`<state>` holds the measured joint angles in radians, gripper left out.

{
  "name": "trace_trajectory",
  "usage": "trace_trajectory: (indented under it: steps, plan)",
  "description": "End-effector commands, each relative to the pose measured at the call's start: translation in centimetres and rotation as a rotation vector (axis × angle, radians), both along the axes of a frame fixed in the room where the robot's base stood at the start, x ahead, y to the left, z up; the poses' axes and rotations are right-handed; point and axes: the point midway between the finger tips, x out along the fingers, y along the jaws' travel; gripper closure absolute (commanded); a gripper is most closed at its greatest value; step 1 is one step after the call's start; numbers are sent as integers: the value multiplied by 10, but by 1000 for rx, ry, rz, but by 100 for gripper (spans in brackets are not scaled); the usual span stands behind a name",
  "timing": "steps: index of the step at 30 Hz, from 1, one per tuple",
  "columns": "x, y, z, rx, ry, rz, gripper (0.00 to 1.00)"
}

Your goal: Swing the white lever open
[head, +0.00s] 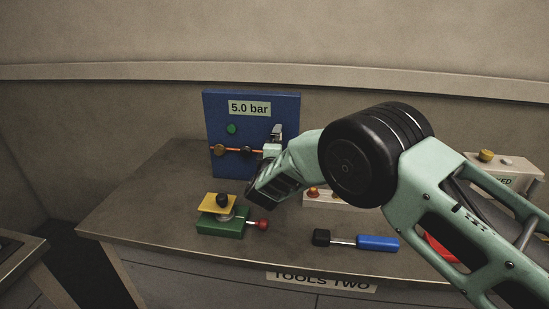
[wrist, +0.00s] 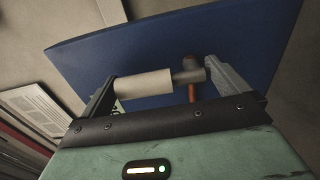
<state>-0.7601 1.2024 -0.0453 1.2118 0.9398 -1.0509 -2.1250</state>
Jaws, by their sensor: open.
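The white lever (wrist: 145,85) is a pale cylinder-shaped handle on a dark pivot piece in front of the blue panel. In the wrist view it lies crosswise between the two fingers of my gripper (wrist: 160,73). Its left end is close to the left finger; I cannot tell if they touch. The fingers are apart and not closed on it. A copper pipe (wrist: 191,92) meets the pivot piece. In the head view my gripper (head: 277,132) is at the right part of the blue panel (head: 252,117), and my arm hides most of the lever there.
A green block with a yellow plate (head: 218,202) and a red-knobbed rod stands in front of the panel. A blue-handled tool (head: 378,243) lies on the grey bench (head: 150,205). A pale box (head: 505,165) stands at the right. The bench's left part is clear.

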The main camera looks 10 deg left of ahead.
Motion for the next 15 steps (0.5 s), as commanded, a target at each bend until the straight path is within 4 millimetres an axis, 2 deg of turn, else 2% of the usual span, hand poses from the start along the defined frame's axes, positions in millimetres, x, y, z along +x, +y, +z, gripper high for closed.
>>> trace_trajectory:
  steps: [5,15]
  plan:
    - [-21,2,-1,0,1,2,0]
    - [-100,5,-2,-1,1,4,0]
